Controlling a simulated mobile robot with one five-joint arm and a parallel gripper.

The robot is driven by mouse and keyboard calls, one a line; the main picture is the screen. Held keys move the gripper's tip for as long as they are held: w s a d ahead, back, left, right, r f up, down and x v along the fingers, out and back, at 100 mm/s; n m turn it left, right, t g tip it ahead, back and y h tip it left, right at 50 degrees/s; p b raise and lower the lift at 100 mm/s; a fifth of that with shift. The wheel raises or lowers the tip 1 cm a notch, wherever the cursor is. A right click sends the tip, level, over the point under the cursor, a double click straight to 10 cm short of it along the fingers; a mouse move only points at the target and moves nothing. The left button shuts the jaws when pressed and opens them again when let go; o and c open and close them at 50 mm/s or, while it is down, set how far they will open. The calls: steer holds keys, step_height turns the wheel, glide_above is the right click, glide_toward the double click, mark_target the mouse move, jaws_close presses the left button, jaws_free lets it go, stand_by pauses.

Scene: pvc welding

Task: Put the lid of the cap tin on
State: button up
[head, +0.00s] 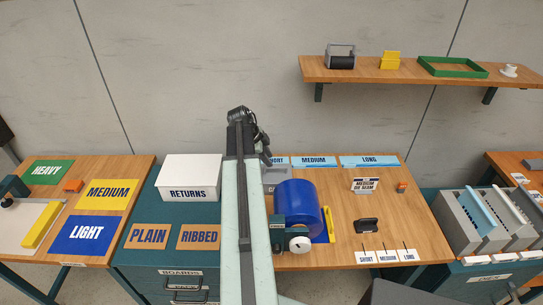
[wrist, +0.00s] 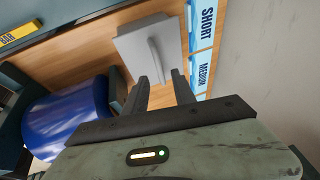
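A grey square lid (wrist: 138,42) with a raised bar handle (wrist: 158,60) shows in the wrist view, just beyond my fingertips. In the head view a grey box-like thing (head: 274,180) stands at the back of the table, partly hidden by my arm. I cannot tell whether the lid rests on the tin. My gripper (wrist: 161,76) is open, its fingers apart and the handle's near end lined up with the gap. It also shows in the head view (head: 267,158).
A big blue roll (head: 298,207) stands close in front of the grey box. Blue SHORT, MEDIUM and LONG strips (head: 369,161) line the table's back edge near the wall. A white RETURNS box (head: 191,176) stands left of my arm. The table's right middle has free room.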

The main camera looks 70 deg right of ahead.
steer(key=p+v, duration=0.4)
steer(key=v, duration=0.2)
steer(key=shift+r, duration=0.3)
steer(key=shift+w+a, duration=0.1)
steer(key=shift+w, duration=0.05)
steer(key=w+a+f+n+t+y, duration=0.1)
steer(key=w+a+f+n+t, duration=0.15)
steer(key=w+a+n, duration=1.65)
steer(key=w+a+n+y, duration=0.1)
steer(key=w+a+n, duration=0.2)
steer(key=a, duration=1.1)
steer(key=w+a+n, duration=0.3)
steer(key=a+n, duration=0.2)
steer(key=a, duration=1)
steer(key=w+a+n+y, duration=0.1)
steer(key=w+a+n, duration=0.2)
steer(key=a, duration=1.1)
steer(key=shift+a+n+t+y, duration=0.3)
steer(key=shift+a+n+t, duration=0.15)
steer(key=shift+n, duration=0.65)
